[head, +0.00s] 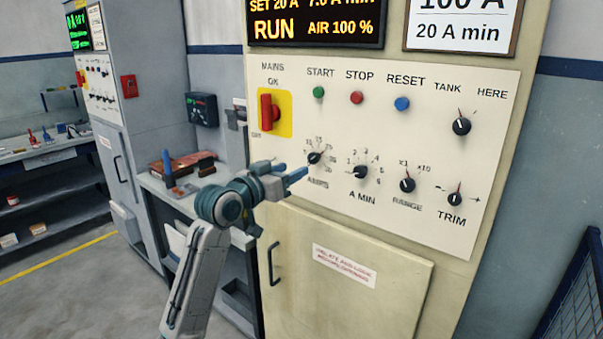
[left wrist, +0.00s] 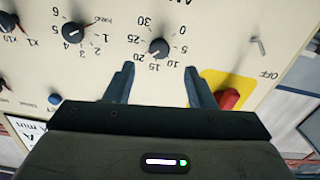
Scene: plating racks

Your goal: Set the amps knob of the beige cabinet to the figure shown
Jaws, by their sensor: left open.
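The amps knob (head: 314,158) is a small black dial on the cream panel of the beige cabinet (head: 385,150). In the left wrist view the amps knob (left wrist: 158,47) sits amid figures from 0 to 30; its white mark seems to point near 20. My left gripper (head: 293,177) is open just in front of the panel, beside and below the knob in the head view. In the left wrist view its fingers (left wrist: 160,85) are apart and empty, with the knob beyond the gap. The display (head: 315,20) reads SET 20 A. My right gripper is out of view.
A red mains switch (head: 269,112) on a yellow plate is near the amps knob. The A MIN knob (head: 360,172) is to its right, then RANGE (head: 407,185) and TRIM (head: 455,199).

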